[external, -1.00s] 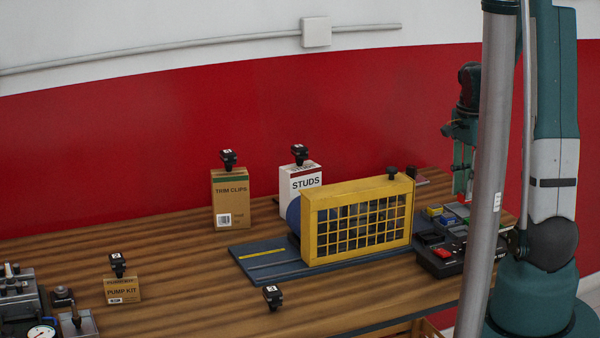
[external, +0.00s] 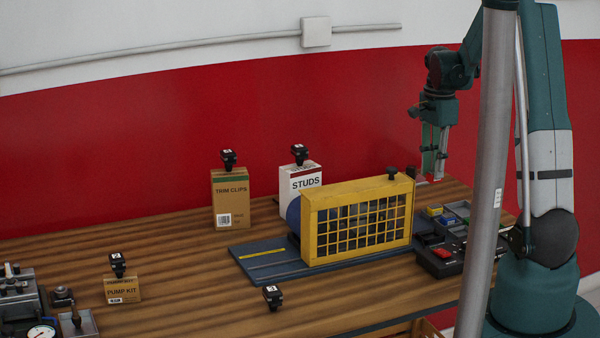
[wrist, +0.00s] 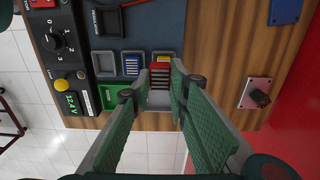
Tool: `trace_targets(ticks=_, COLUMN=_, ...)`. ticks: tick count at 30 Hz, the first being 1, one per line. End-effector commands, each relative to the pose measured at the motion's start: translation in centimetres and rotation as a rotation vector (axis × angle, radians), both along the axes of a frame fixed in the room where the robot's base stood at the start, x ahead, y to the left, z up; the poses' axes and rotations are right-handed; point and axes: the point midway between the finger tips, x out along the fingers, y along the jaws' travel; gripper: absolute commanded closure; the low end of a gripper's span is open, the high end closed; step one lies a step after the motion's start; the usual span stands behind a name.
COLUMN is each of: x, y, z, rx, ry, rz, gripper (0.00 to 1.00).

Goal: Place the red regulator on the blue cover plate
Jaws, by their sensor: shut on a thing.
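My gripper (wrist: 160,88) is shut on the red regulator (wrist: 160,72), a small ribbed block between the fingertips in the wrist view. In the external view my gripper (external: 432,177) hangs above the table behind the right end of the yellow cage; the regulator is not clear there. A flat blue plate (wrist: 285,11), which looks like the blue cover plate, lies at the top right of the wrist view, apart from my gripper. I cannot make it out in the external view.
A parts tray (external: 458,210) holds a blue block (wrist: 132,65) and a green block (wrist: 108,97). A dark control box (external: 440,258) adjoins it. A pink plate with a dark knob (wrist: 257,92) lies right of my gripper. The yellow cage (external: 355,220) stands nearby.

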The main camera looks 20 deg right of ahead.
Motion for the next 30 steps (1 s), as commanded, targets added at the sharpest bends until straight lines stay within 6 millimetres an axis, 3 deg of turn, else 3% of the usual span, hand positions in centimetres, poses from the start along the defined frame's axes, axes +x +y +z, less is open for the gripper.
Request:
trace_targets(ticks=3, x=3.4, y=0.9, z=0.1, rx=0.000, ry=0.000, rz=0.003, gripper=0.95)
trace_targets(ticks=15, x=13.5, y=4.7, z=0.1, rx=0.000, ry=0.000, rz=0.003, gripper=0.95)
trace_targets(ticks=30, x=24.5, y=11.2, z=-0.9, rx=0.000, ry=0.000, rz=0.002, gripper=0.95)
